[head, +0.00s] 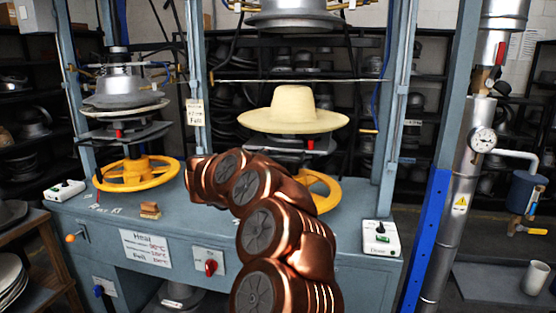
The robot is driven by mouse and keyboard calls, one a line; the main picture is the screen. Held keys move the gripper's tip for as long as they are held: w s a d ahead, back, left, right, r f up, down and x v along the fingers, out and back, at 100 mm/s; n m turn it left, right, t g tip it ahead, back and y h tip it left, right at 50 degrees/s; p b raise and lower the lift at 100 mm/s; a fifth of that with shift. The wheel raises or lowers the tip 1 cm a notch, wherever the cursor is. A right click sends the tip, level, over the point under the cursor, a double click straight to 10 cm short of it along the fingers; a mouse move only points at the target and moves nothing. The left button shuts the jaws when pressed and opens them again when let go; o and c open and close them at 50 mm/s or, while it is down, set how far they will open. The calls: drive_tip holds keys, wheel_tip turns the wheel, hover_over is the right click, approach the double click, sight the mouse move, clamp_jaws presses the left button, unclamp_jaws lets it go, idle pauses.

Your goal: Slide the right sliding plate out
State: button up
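The right sliding plate (265,146) is a thin grey plate below the cream wide-brimmed hat (295,112) at the right press station. The hat covers the view of much of its top. A small red part (310,144) shows at its front. My copper arm reaches up from the bottom middle and bends left, ending in front of the gap between the two stations. The plate is behind and right of the arm's end, apart from it in the picture. My gripper's fingers cannot be made out, and no held thing shows.
A yellow handwheel (324,193) is partly behind my arm; another (137,174) is at the left station, below the left plate (128,133). Blue-grey posts frame the stations. A brown block (150,210) and a white control box (381,238) sit on the bench.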

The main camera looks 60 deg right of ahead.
sight(276, 160)
drive_tip(key=shift+d+f, duration=0.2)
drive_tip(key=shift+d, duration=0.8)
drive_tip(key=shift+d+f, duration=0.15)
drive_tip(key=shift+d, duration=0.8)
drive_tip(key=shift+c, duration=0.3)
clamp_jaws()
